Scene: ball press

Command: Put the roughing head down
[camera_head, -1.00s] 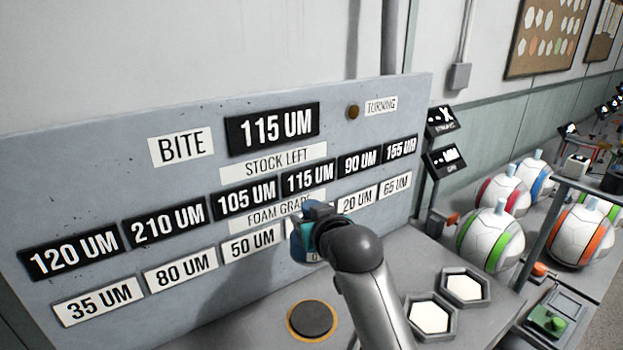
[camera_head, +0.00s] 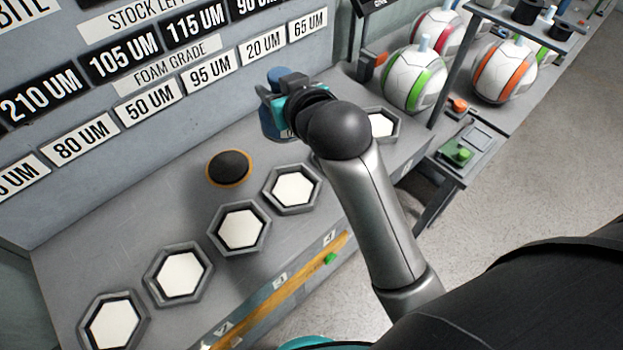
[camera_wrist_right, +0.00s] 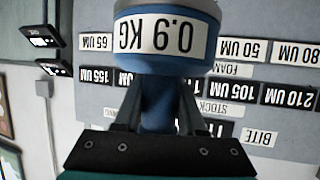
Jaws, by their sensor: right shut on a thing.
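The roughing head is a blue, rounded piece (camera_head: 270,123) with a white label band. In the wrist view the roughing head (camera_wrist_right: 165,40) fills the top middle, and its label reads 0.9 KG. My right gripper (camera_head: 284,93) is shut on its narrow blue neck; the wrist view also shows the fingers (camera_wrist_right: 158,105) on either side of it. It is at the back of the grey bench (camera_head: 130,225), in front of the sign panel. Whether its base touches the bench is hidden by my arm. My left gripper is not in view.
A black disc with an orange rim (camera_head: 229,168) is set in the bench to the left. Several hexagonal frames with white pads (camera_head: 240,229) line the front. The sign panel (camera_head: 185,130) stands behind. White balls (camera_head: 415,78) sit on the right.

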